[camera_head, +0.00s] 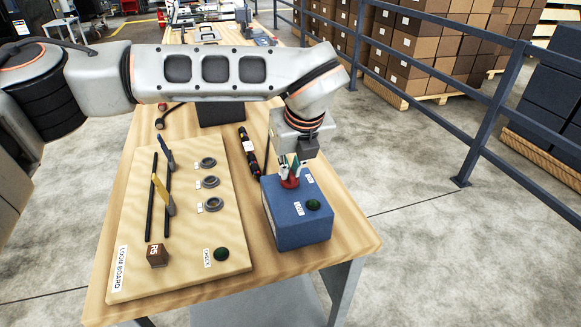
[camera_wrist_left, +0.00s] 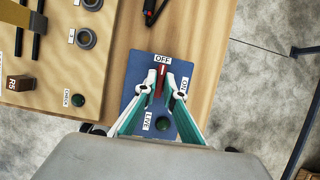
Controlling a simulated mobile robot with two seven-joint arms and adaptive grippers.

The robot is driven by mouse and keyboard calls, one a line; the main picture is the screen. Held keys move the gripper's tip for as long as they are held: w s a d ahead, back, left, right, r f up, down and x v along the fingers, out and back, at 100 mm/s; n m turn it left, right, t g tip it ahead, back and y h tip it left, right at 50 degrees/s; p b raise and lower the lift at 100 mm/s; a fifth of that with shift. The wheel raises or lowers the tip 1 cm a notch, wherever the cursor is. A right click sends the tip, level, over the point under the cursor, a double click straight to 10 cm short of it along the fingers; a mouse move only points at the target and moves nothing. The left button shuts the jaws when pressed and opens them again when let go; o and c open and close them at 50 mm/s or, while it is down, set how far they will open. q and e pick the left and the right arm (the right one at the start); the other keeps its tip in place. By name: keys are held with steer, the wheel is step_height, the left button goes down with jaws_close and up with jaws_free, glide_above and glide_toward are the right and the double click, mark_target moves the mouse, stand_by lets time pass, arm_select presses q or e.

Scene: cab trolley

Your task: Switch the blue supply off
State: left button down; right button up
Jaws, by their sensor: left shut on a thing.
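The blue supply box (camera_head: 300,229) stands at the right side of the wooden table, with a red knob (camera_head: 290,183) on its top. My left gripper (camera_head: 289,169) comes down from above and is shut on the knob. In the left wrist view, the fingers (camera_wrist_left: 165,82) sit on both sides of the red knob (camera_wrist_left: 161,84), whose visible end points toward the OFF label (camera_wrist_left: 162,58). The ON label (camera_wrist_left: 184,85) lies to the right. A dark green lamp (camera_wrist_left: 163,124) sits beside the LIVE label (camera_wrist_left: 147,121); it looks unlit. My right gripper is not in view.
A loom board (camera_head: 185,262) with black rods, several grey rings and a dark green CHECK button (camera_head: 221,254) lies left of the box. A dark red and black tool (camera_head: 249,152) lies behind the box. Blue railing (camera_head: 480,110) and stacked cartons stand right of the table.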

arm_select(q)
steer(key=c, duration=2.1)
jaws_free()
steer(key=shift+c, duration=0.2)
steer(key=v, duration=1.2)
steer(key=shift+s+d, duration=0.1)
